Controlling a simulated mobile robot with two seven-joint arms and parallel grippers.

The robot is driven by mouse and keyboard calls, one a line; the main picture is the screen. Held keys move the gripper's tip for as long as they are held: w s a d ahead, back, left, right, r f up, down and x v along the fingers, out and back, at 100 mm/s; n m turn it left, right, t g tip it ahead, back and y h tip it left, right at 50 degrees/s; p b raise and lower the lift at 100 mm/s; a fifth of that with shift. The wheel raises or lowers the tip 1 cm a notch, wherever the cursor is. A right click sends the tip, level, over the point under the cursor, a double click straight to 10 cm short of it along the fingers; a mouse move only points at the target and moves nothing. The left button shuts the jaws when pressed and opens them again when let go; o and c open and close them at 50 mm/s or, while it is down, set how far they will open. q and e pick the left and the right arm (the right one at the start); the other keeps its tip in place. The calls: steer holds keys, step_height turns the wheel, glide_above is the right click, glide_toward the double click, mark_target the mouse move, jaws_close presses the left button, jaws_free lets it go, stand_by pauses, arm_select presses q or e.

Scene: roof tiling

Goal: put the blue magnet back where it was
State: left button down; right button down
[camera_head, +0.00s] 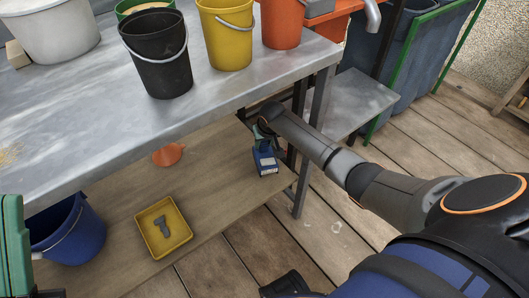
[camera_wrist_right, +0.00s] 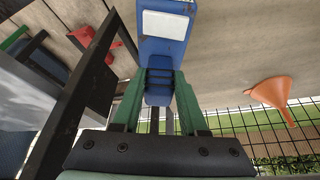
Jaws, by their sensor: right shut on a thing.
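The blue magnet (camera_head: 265,161), a blue block with a pale label face, is at the right end of the wooden lower shelf (camera_head: 215,205), near the table leg. In the right wrist view the blue magnet (camera_wrist_right: 163,45) lies between the green fingers. My right gripper (camera_head: 262,140) reaches in under the tabletop and is shut on it. Whether the magnet rests on the shelf or hangs just above it, I cannot tell. A green part of my left gripper (camera_head: 12,245) shows at the left edge; its fingertips are not clear.
A yellow tray (camera_head: 150,215) with a grey piece, an orange funnel (camera_head: 168,155) and a blue bucket (camera_head: 68,232) are on or near the lower shelf. Black (camera_head: 158,60) and yellow (camera_head: 228,38) buckets stand on the metal tabletop (camera_head: 90,125). The table leg (camera_head: 304,165) is close to my right arm.

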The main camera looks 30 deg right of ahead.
mark_target(265, 148)
steer(key=shift+w+d+f, duration=0.1)
steer(key=shift+w+f, duration=0.15)
steer(key=shift+f, duration=0.05)
step_height(265, 148, down, 3)
steer(key=shift+f+b, duration=0.1)
steer(key=shift+b, duration=0.95)
steer(key=shift+r, duration=0.2)
steer(key=shift+f, duration=0.2)
steer(key=shift+c, duration=2.2)
jaws_free()
steer(key=shift+s, duration=0.1)
